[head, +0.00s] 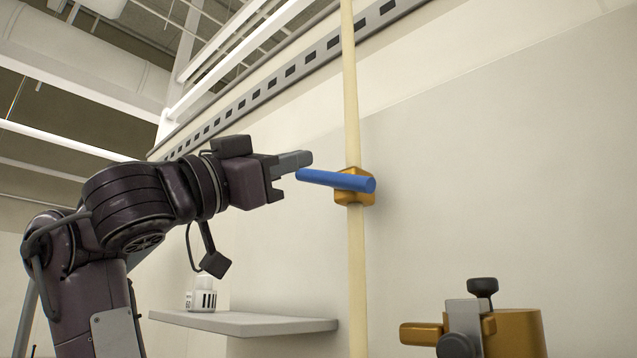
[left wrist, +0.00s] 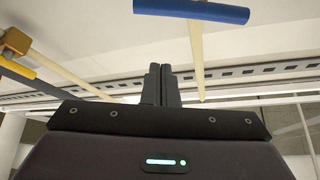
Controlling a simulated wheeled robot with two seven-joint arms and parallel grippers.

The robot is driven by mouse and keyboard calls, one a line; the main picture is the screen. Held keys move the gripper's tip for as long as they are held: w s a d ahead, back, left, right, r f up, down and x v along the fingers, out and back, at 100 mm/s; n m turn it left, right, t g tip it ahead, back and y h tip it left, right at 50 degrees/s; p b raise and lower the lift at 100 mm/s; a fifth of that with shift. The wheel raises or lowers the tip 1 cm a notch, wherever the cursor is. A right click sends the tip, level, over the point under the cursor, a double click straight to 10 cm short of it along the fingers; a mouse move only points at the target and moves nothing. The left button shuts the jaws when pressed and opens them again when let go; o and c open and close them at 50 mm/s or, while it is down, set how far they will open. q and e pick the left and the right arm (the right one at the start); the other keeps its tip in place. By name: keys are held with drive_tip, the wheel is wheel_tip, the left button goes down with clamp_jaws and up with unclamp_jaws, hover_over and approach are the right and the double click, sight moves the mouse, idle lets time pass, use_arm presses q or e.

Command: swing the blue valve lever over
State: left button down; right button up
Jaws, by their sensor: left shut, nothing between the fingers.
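The blue valve lever (head: 335,180) is a round bar on a brass valve body (head: 355,198), on a cream vertical pipe (head: 357,270). In the head view it lies nearly level, its free end pointing left. My left gripper (head: 308,158) is shut and empty, its tips just above and beside that free end. I cannot tell whether they touch it. In the left wrist view a blue lever (left wrist: 190,10) crosses a cream pipe (left wrist: 197,60) at the top edge, and the shut fingers (left wrist: 161,68) show below it with a gap in the picture. My right gripper is not in view.
A grey shelf (head: 245,323) with a small white container (head: 203,297) is below my left arm. A brass fixture (head: 515,330) with a black knob (head: 482,287) stands at lower right. The left wrist view shows another yellow fitting (left wrist: 15,42) at left.

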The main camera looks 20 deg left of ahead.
sight(335, 181)
use_arm(q)
drive_tip(key=s+d+r+p+x, duration=0.1)
drive_tip(key=p+x, duration=0.7)
drive_tip(key=x, duration=0.2)
drive_tip(key=f, duration=0.1)
drive_tip(key=w+f+p, duration=0.1)
drive_tip(key=f, duration=0.2)
drive_tip(key=shift+w+a+f, duration=0.25)
drive_tip(key=shift+w+a, duration=0.05)
drive_tip(key=shift+a, duration=0.1)
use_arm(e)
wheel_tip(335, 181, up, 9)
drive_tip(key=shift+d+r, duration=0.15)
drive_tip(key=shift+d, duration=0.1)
use_arm(q)
drive_tip(key=shift+d, duration=0.1)
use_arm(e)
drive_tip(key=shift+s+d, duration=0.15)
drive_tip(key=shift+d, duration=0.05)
use_arm(q)
drive_tip(key=shift+f, duration=0.15)
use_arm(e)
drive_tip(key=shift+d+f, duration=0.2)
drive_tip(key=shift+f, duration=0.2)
